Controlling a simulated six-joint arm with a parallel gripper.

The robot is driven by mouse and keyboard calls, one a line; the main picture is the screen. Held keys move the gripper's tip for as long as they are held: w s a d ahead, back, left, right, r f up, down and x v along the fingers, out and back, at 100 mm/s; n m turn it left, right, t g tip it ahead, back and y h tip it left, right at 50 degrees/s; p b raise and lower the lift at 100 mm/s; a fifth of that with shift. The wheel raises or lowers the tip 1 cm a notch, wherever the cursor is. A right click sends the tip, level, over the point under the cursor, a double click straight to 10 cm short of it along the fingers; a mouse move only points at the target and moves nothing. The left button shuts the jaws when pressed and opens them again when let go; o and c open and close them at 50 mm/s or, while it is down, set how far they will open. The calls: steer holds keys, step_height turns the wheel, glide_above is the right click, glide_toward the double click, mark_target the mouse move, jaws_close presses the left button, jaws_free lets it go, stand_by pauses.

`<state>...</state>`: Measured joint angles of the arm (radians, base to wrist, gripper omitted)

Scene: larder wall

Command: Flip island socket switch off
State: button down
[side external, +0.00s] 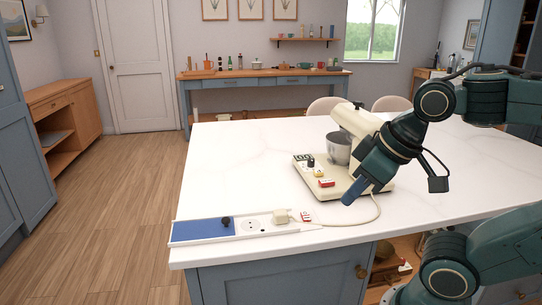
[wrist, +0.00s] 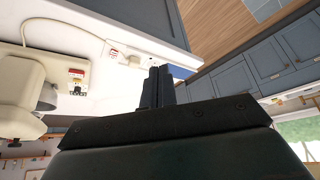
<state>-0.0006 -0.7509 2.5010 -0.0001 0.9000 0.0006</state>
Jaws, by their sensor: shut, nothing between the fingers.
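The island socket strip (side external: 245,229) lies along the front left edge of the white island top. Its red and white switch (side external: 306,216) is at the right end, beside a cream plug (side external: 281,215); whether it is on or off is too small to tell. The switch also shows in the wrist view (wrist: 113,53), left of the fingers. My gripper (side external: 349,199) is shut and empty, pointing down to the right of the switch and apart from it, in front of the mixer base. In the wrist view the closed dark fingers (wrist: 158,72) hide part of the strip.
A cream stand mixer (side external: 352,118) with a steel bowl (side external: 340,148) stands just behind my gripper. Its base carries another red switch (side external: 326,182). A cord (side external: 376,212) runs from the strip towards the mixer. The island top is clear at the left.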

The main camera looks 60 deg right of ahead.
steer(key=shift+w, duration=0.1)
steer(key=w+d+f+m+g+h, duration=0.1)
steer(key=w+d+f+m, duration=0.2)
steer(key=w+d, duration=0.4)
steer(key=w+d+f+m+g+h, duration=0.1)
steer(key=w+d+f+m, duration=0.2)
steer(key=w+d+m, duration=0.3)
steer(key=shift+w+d+g+h, duration=0.4)
steer(key=shift+w+d, duration=0.05)
steer(key=shift+d, duration=0.15)
steer(key=shift+f, duration=0.25)
glide_above(304, 213)
steer(key=s+a, duration=0.1)
step_height(304, 213, down, 11)
steer(key=shift+s, duration=0.1)
steer(key=shift+d+f, duration=0.1)
steer(key=shift+f, duration=0.9)
